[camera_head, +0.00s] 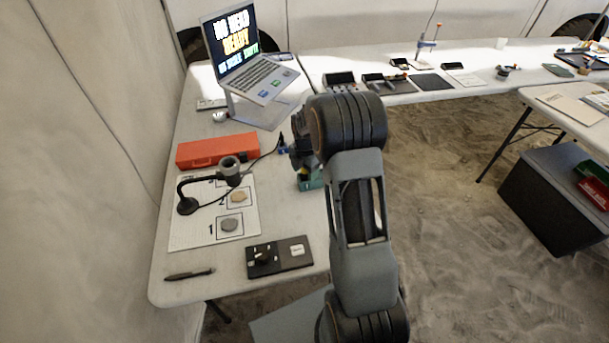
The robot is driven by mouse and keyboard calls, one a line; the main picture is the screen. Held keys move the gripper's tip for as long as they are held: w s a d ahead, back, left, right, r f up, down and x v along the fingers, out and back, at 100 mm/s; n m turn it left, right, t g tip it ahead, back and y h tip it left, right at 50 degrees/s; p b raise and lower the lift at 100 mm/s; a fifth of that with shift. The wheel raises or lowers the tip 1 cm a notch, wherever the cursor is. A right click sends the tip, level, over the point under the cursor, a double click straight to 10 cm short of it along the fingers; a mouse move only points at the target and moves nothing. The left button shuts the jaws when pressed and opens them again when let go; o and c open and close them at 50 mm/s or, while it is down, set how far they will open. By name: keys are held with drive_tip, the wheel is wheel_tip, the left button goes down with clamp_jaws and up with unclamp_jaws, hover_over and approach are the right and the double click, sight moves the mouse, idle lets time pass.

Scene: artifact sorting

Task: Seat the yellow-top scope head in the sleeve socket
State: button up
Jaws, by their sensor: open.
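The sleeve socket (230,166) is a grey ring at the end of a black bent stand arm. A small yellow patch (303,172) shows just below my gripper, above a teal block (312,184) at the table's right edge. It may be the yellow-top scope head, but my arm hides most of it. My gripper (301,160) is open, pointing down close over the yellow patch. Its fingertips are mostly hidden, and I cannot tell whether they touch anything.
An orange case (217,150) lies behind the stand. A laptop (245,65) on a raised stand is at the back. The white sheet (185,236) bears two stones in numbered squares. A black tray (294,264) and a pen (190,274) lie in front. A thin cable runs near the socket.

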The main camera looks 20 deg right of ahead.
drive_tip(key=c, duration=1)
